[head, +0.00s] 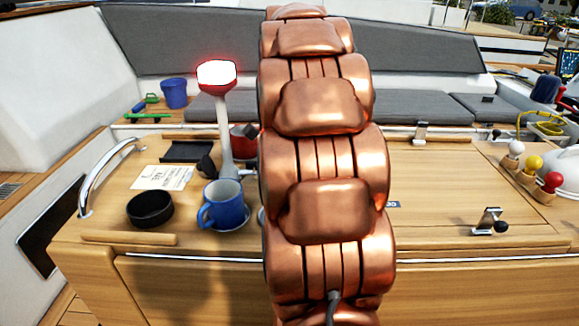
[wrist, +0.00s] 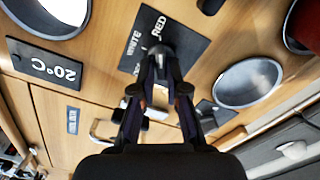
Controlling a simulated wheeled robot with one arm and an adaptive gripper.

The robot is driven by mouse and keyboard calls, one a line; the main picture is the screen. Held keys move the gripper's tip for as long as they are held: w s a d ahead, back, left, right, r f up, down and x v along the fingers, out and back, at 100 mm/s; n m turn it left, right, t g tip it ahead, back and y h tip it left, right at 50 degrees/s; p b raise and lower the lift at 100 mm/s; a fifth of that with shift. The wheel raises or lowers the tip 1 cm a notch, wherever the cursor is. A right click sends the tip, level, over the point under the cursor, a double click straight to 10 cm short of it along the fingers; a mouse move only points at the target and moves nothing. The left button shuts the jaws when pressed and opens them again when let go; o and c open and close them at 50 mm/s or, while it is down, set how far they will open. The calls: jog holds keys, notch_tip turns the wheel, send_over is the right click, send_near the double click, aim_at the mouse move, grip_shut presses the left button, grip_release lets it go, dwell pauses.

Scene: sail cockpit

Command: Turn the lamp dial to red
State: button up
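The lamp (head: 216,75) stands upright on a pale post left of my arm in the head view. Its head glows bright white in the middle, with a red rim and a red halo. The dial plate (wrist: 137,40), dark with the words WHITE and RED, shows in the wrist view. The dial knob (wrist: 160,47) is at my fingertips and mostly covered by them. My gripper (wrist: 161,60) has its fingers closed together around the knob. Which word the knob points to is hidden. In the head view my arm hides the gripper and the dial.
A blue mug (head: 226,206), a black dish (head: 150,208), a paper card (head: 162,178) and a red mug (head: 240,147) stand around the lamp. White, yellow and red balls (head: 534,163) sit at the right edge. The table right of my arm is mostly clear.

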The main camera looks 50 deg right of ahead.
jog(key=o, duration=0.4)
jog(key=shift+a, duration=0.1)
jog(key=shift+c, duration=0.2)
jog(key=shift+r, duration=3.7)
jog(key=shift+w, duration=0.1)
